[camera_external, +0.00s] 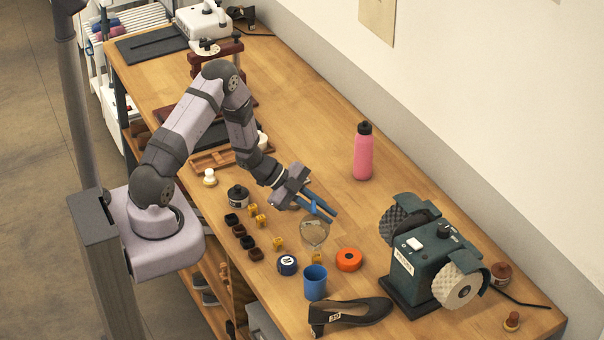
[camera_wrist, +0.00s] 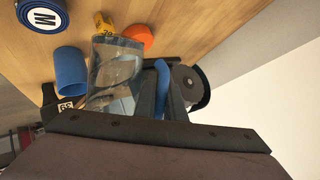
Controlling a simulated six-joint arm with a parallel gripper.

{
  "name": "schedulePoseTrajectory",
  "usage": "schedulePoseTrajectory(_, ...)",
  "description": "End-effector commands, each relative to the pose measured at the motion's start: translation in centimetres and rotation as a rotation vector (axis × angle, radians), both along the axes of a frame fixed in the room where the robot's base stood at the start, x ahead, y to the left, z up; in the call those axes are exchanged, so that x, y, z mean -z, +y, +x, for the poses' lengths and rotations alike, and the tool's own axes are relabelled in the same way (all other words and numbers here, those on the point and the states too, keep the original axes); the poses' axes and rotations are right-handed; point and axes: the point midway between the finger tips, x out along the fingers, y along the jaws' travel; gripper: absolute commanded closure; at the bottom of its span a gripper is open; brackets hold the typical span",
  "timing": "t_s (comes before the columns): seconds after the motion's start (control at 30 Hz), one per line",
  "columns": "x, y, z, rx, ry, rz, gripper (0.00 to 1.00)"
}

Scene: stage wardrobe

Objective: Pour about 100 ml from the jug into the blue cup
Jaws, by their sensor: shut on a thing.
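The jug (camera_external: 314,233) is clear, with a blue handle (camera_external: 318,208). My gripper (camera_external: 322,209) is shut on this handle. The jug appears held above the bench; its exact height and tilt are hard to tell. The blue cup (camera_external: 315,288) stands upright on the bench, nearer the camera than the jug and apart from it. In the wrist view the jug (camera_wrist: 112,75) shows beside the fingers (camera_wrist: 160,92), and the blue cup (camera_wrist: 71,74) is left of it. The liquid level in the jug and the inside of the cup cannot be made out.
An orange roll (camera_external: 349,260), a blue-and-white roll (camera_external: 287,265) and a black shoe (camera_external: 352,314) lie close around the cup. A green grinder (camera_external: 430,268) stands to the right. A pink bottle (camera_external: 363,155) stands farther back. Several small dark and yellow pieces lie left.

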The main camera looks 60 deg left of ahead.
Motion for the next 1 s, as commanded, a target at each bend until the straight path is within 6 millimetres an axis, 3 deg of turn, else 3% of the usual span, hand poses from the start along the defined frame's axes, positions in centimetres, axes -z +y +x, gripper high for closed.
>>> schedulePoseTrajectory(0.47,0.0,0.9,0.5,-0.001,0.032,-0.072,1.00)
schedulePoseTrajectory(1.0,2.7,3.2,1.6,-0.002,0.167,-0.350,1.00)
